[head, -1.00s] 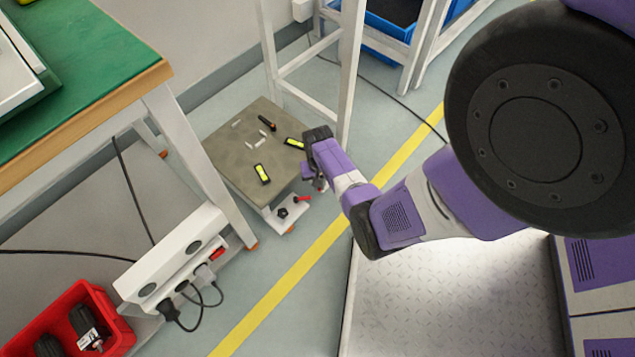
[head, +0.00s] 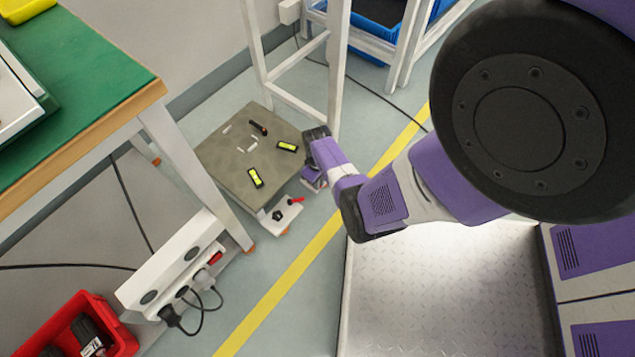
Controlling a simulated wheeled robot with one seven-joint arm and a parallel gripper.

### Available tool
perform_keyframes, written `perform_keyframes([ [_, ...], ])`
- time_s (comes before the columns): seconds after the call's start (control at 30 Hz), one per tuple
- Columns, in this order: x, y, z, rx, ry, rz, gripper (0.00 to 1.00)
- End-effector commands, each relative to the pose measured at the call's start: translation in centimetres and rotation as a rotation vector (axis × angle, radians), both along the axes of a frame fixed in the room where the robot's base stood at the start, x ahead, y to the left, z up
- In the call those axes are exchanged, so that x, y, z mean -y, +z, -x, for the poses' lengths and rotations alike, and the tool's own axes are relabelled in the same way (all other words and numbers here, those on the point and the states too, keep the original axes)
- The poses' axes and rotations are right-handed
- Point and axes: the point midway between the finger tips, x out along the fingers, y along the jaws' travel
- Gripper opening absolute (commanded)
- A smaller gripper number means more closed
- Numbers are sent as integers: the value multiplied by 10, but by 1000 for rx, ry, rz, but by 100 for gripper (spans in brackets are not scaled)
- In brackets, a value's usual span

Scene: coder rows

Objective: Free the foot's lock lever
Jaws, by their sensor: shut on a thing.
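A low platform with a grey-brown top (head: 225,165) stands on the floor left of my arm. At its near corner is a white foot (head: 275,224) carrying a black knob (head: 277,215) and a small red lock lever (head: 296,200). My gripper (head: 314,184) is low at the platform's right edge, right at the lever's outer end. It is shut on the lever; the contact itself is small and partly hidden by the fingers.
Small yellow-and-black pieces (head: 256,178) and other bits lie on the platform. A white table leg (head: 338,75) rises behind my gripper. A green-topped bench (head: 80,80), a power strip (head: 175,260) and a red bin (head: 120,335) are left.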

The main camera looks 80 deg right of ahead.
Motion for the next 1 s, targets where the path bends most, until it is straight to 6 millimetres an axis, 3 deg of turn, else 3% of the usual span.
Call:
perform_keyframes([
  [0.53,1,0,1,-1,25,0,0],
  [0.57,1,0,1,-1,24,0,17],
  [0.63,1,0,1,-1,24,0,30],
  [1.0,1,3,1,0,23,0,33],
])
